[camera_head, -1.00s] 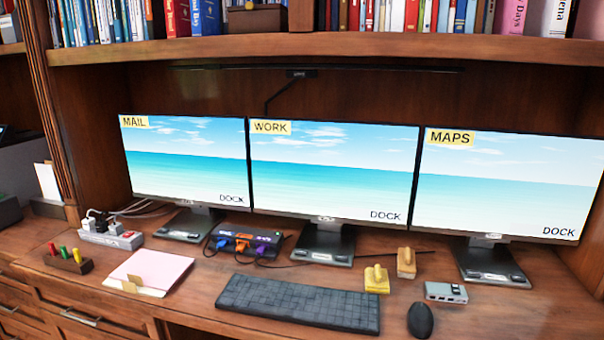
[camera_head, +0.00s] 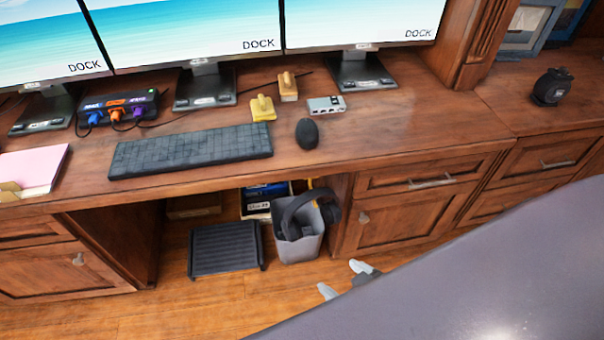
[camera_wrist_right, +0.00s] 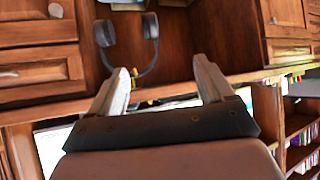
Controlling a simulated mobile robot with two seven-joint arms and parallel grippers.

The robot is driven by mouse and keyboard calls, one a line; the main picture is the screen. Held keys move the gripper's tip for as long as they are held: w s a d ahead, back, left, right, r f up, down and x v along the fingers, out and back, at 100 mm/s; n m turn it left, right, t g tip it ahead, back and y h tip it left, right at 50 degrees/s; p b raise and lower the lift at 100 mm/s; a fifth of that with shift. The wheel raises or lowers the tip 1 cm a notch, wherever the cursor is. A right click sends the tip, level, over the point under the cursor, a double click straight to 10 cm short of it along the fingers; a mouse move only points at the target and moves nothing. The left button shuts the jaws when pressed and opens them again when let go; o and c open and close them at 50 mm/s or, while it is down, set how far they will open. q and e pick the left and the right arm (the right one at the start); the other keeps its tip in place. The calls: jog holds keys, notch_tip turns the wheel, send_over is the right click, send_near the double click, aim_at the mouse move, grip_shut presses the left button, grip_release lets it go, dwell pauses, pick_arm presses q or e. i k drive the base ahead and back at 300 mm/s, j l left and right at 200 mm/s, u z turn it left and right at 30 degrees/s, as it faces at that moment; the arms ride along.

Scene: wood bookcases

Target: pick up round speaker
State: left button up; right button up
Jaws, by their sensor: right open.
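A small black rounded object (camera_head: 551,87) stands on the right-hand counter, right of the monitors, in the head view. It may be the round speaker, but I cannot tell for sure. My right gripper (camera_head: 344,279) is low in front of the desk, left of and well apart from that object. Its two fingers are apart with nothing between them, as the right wrist view also shows (camera_wrist_right: 163,88). The black object does not show in the wrist view. My left gripper is not in view.
The desk holds a keyboard (camera_head: 190,150), a mouse (camera_head: 307,133), a small hub (camera_head: 326,105) and yellow-topped blocks. Below it are a footrest (camera_head: 224,248) and a grey bin (camera_head: 300,240) with headphones (camera_head: 292,215). A wooden divider (camera_head: 487,45) separates desk and right counter.

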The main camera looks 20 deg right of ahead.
aim_at(545, 86)
jog(key=l, duration=0.8)
jog(key=l+z, duration=0.5)
jog(key=z, duration=1.45)
jog(key=i, duration=0.05)
